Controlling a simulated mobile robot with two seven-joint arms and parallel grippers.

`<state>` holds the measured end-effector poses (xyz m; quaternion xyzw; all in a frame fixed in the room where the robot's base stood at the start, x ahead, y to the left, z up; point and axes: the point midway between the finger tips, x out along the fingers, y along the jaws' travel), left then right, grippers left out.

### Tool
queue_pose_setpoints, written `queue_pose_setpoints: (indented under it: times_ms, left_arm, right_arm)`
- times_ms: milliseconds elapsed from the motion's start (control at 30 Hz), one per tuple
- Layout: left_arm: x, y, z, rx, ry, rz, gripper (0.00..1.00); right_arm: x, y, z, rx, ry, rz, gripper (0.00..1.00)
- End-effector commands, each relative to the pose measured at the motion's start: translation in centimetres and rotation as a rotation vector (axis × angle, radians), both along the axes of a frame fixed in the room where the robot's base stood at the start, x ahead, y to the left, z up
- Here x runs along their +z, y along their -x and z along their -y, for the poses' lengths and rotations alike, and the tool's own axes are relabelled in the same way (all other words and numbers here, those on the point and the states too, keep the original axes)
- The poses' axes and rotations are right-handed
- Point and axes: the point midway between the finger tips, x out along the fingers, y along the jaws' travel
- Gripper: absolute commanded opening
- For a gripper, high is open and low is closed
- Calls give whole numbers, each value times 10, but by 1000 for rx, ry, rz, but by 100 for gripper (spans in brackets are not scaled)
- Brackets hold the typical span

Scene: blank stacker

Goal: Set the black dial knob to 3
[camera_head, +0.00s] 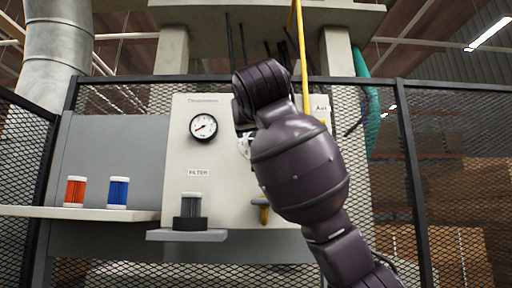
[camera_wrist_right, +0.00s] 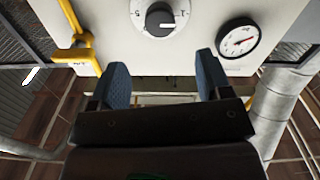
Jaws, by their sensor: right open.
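The black dial knob (camera_wrist_right: 157,19) sits on a white round dial plate on the pale panel, at the top of the right wrist view. In the head view my right arm hides the gripper and nearly all of the dial; only a sliver of the dial plate (camera_head: 243,146) shows. My left gripper is out of view.
A pressure gauge (camera_head: 203,126) is on the panel left of the dial. A yellow pipe (camera_head: 301,55) runs down at the right. A filter (camera_head: 191,207) stands on a small ledge; red (camera_head: 75,191) and blue (camera_head: 118,193) cylinders stand on the left shelf (camera_head: 40,212).

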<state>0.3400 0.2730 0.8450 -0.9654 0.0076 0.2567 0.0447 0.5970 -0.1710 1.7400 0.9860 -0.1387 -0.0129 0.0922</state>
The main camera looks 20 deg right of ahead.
Motion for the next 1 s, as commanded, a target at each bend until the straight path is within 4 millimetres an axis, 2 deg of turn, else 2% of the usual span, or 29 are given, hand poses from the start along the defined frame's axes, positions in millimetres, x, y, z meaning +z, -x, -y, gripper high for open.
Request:
queue_pose_setpoints:
  times_ms: [233, 400, 700, 1000]
  left_arm:
    - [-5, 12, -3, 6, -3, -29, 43]
    - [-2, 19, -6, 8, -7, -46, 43]
    - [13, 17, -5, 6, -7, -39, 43]
    - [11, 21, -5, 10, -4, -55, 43]
  right_arm:
    - [0, -12, 4, -3, -2, -5, 72]
    - [1, -37, 11, -4, -2, -6, 72]
    - [0, -84, 24, -2, -1, -5, 72]
    - [-1, -104, 30, 0, -1, -2, 72]
